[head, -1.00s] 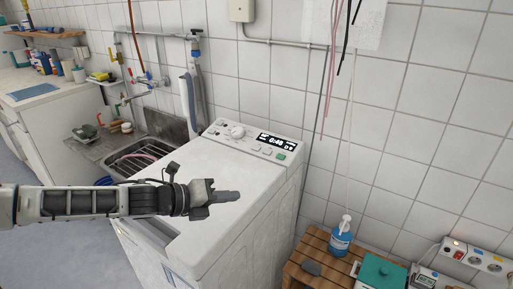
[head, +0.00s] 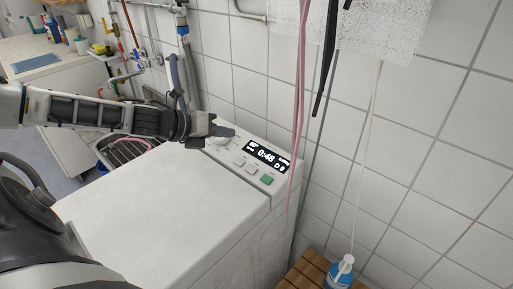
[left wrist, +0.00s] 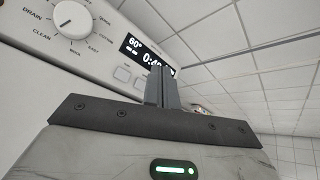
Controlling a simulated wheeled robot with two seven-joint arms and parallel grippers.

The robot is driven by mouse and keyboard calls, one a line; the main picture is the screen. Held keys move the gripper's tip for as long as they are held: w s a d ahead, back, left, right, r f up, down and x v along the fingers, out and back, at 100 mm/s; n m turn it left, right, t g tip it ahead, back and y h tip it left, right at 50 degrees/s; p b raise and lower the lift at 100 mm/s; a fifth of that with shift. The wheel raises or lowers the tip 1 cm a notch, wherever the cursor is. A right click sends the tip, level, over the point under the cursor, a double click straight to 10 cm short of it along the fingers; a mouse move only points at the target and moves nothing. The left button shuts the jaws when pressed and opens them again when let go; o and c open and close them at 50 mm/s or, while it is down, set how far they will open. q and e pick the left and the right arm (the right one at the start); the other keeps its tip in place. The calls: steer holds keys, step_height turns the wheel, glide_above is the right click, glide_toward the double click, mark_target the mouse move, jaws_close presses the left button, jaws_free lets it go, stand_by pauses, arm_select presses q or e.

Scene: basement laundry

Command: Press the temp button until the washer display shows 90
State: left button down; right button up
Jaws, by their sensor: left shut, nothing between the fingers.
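The white washer (head: 165,195) stands in front of me with its control panel along the back edge. Its dark display (head: 266,156) shows 0:48 and smaller marks; in the left wrist view the display (left wrist: 138,47) reads 60° at its left. Below the display are pale buttons (head: 245,161) and a green button (head: 267,180); their labels are too small to read. My left gripper (head: 228,132) is shut and empty, above the panel near the dial (left wrist: 72,19). In the left wrist view its fingers (left wrist: 160,86) hide part of the display and panel. My right gripper is not in view.
A blue bottle (head: 341,273) stands on a wooden slatted surface (head: 305,273) right of the washer. Pink and black cables (head: 298,100) hang before the tiled wall beside the panel. A sink (head: 130,148) and taps are at the left. The washer top is clear.

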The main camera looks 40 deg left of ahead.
mark_target(239, 162)
arm_select(q)
steer(key=f+b, duration=0.4)
steer(key=shift+w+f, duration=0.2)
steer(key=shift+f, duration=0.05)
steer(key=f+b, duration=0.1)
steer(key=b, duration=0.2)
steer(key=w+f+b, duration=0.1)
steer(key=b, duration=0.2)
steer(key=shift+d+f, duration=0.1)
steer(key=shift+f, duration=0.2)
steer(key=f+b, duration=0.1)
steer(key=b, duration=0.1)
steer(key=shift+w+f+b, duration=0.1)
steer(key=shift+w+b, duration=0.1)
steer(key=shift+b, duration=0.15)
steer(key=shift+w, duration=0.1)
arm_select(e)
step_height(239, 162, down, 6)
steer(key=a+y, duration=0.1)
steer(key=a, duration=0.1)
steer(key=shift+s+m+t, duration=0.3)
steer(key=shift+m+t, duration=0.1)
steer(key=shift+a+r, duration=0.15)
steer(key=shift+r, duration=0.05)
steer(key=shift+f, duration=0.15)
